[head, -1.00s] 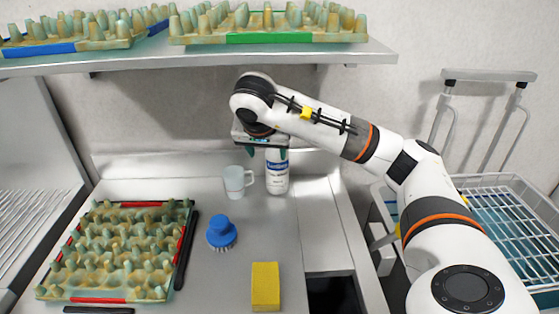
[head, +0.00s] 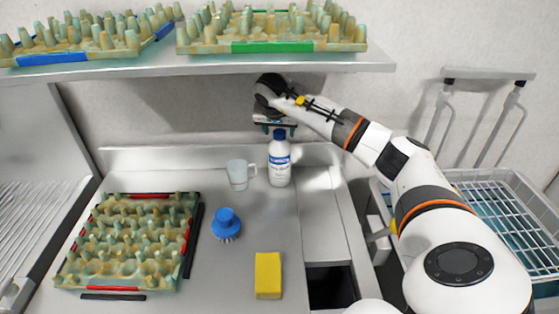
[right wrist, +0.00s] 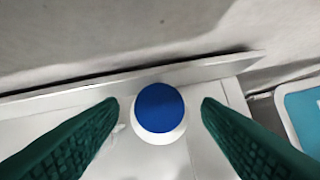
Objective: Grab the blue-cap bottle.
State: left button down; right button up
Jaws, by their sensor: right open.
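The blue-cap bottle (head: 279,165) is white with a blue band and stands upright at the back of the counter. My right gripper (head: 279,131) is above it, pointing down, at about the height of the cap. In the right wrist view the blue cap (right wrist: 159,107) shows from above, between the two green fingers of my right gripper (right wrist: 160,108). The fingers are open, with a gap on each side of the cap. My left gripper is not in view.
A pale mug (head: 238,176) stands just left of the bottle. A blue brush (head: 226,222), a yellow sponge (head: 268,275) and an egg tray (head: 112,283) with red strips are nearer. A shelf (head: 300,63) with egg trays hangs above. A dark opening (head: 331,287) lies at front right.

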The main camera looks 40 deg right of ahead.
jog(key=shift+w+d+f, duration=0.25)
jog(key=shift+f, duration=0.4)
jog(key=shift+r, duration=0.1)
jog(key=shift+c, duration=1.1)
grip_shut()
jog(key=shift+r, duration=0.2)
